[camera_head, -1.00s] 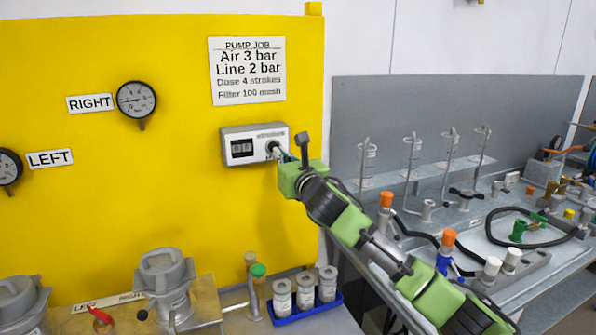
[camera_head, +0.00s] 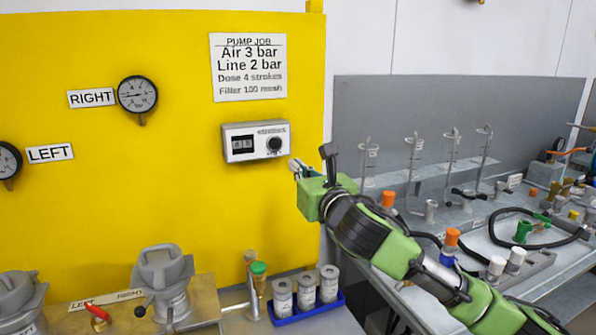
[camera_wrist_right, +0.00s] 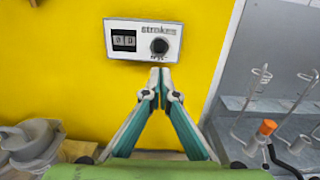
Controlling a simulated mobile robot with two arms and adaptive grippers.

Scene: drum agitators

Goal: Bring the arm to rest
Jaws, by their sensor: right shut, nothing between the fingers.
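My right gripper (camera_head: 297,166) is beside and slightly below the white stroke counter box (camera_head: 241,154) on the yellow panel. Its black knob (camera_head: 274,145) is uncovered, with a gap between it and the fingertips. In the right wrist view the fingers (camera_wrist_right: 160,71) meet at their tips below the knob (camera_wrist_right: 159,46), and nothing is between them. The counter's display (camera_wrist_right: 124,41) shows small digits. My right arm (camera_head: 400,255) reaches in from the lower right. My left gripper is not in view.
A blue tray (camera_head: 318,310) of several grey canisters stands below the panel. Grey pumps (camera_head: 163,275) stand at lower left. The right bench holds wire holders, orange-capped bottles (camera_head: 388,199) and a black hose (camera_head: 497,238). The air before the panel's middle is clear.

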